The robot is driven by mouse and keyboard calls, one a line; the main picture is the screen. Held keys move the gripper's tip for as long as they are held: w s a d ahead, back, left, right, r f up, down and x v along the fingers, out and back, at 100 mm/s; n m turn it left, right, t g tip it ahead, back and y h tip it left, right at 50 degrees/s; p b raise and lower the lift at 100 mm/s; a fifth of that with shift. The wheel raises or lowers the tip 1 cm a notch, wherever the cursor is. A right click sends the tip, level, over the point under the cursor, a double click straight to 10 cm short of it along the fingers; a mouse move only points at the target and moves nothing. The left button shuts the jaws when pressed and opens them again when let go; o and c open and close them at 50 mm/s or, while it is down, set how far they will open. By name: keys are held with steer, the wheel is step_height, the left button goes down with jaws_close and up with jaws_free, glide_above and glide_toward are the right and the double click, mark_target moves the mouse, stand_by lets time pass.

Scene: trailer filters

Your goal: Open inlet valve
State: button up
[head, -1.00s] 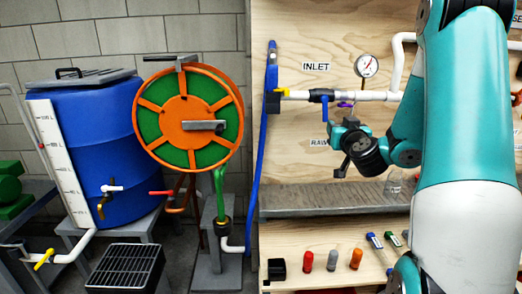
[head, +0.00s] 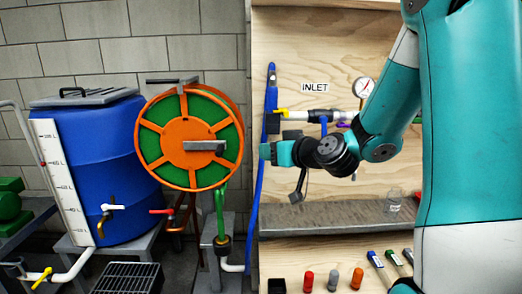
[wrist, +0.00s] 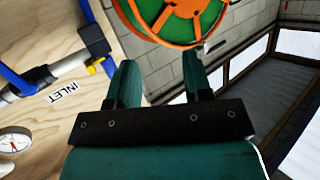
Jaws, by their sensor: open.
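The INLET label (head: 315,88) is on the wooden board above a white pipe (head: 295,115). A blue valve handle (head: 323,126) hangs from this pipe below the label and also shows in the wrist view (wrist: 40,77). A small yellow piece (head: 279,113) sits near the pipe's left end, beside a dark coupling; it also shows in the wrist view (wrist: 95,67). My gripper (head: 266,152) points left, below the coupling and in front of the blue hose. In the wrist view its two fingers (wrist: 158,78) are apart with nothing between them.
An orange and green hose reel (head: 188,145) stands left of the board, beside a blue tank (head: 95,170). A blue hose (head: 257,190) hangs at the board's left edge. A gauge (head: 363,88) is right of the label. A grey shelf (head: 325,214) lies below the arm.

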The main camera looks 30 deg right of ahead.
steer(key=shift+n+g+y, duration=0.6)
steer(key=shift+g+y, duration=0.1)
steer(key=shift+y, duration=0.2)
steer(key=shift+s+a+r, duration=0.1)
steer(key=shift+s+a, duration=0.05)
steer(key=shift+a, duration=0.95)
steer(key=shift+s+a+r, duration=0.1)
steer(key=shift+s+a, duration=0.05)
steer(key=shift+a, duration=0.9)
